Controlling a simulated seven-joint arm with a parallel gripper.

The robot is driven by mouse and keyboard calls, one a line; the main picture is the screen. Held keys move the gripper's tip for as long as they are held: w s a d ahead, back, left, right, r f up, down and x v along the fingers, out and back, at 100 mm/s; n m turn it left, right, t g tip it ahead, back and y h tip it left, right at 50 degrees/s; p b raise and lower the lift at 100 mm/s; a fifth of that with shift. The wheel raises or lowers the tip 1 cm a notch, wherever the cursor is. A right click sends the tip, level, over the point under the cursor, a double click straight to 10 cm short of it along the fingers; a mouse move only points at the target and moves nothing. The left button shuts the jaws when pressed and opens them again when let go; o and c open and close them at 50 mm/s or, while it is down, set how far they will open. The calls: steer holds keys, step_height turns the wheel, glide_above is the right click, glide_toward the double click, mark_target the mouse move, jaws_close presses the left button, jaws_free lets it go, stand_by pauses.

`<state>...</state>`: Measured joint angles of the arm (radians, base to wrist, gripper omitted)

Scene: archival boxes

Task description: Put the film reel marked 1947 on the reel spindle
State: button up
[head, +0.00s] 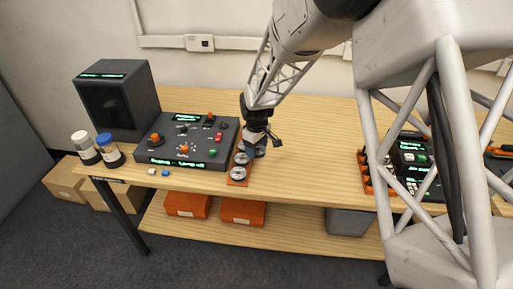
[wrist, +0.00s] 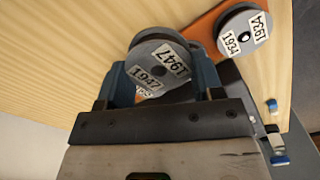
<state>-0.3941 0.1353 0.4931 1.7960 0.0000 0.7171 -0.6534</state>
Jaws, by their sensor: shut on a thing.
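The grey film reel marked 1947 (wrist: 158,62) sits between the two fingers of my gripper (wrist: 162,70) in the wrist view. The gripper is shut on it, one finger at each side. In the head view my gripper (head: 258,142) is over the table, at the far end of an orange holder (head: 237,183), and mostly hides the held reel. Another reel, marked 1934 (wrist: 243,32), lies on the orange holder beside the held one. Part of a further label shows under the held reel, too covered to read. I cannot pick out the reel spindle.
A dark control panel (head: 187,140) with knobs stands left of the holder. A black box (head: 117,97) and two bottles (head: 108,148) are further left. Another panel (head: 410,160) shows behind my arm at right. The table between is largely clear.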

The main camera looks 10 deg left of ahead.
step_height(320, 180, up, 7)
glide_above(222, 125)
steer(key=shift+d, duration=0.1)
steer(key=shift+f, duration=0.1)
steer(key=shift+f, duration=1.35)
steer(key=shift+f, duration=0.3)
steer(key=shift+f, duration=0.6)
steer(key=shift+f, duration=0.15)
stand_by(0.5)
steer(key=shift+f, duration=0.65)
steer(key=shift+f, duration=0.35)
stand_by(0.8)
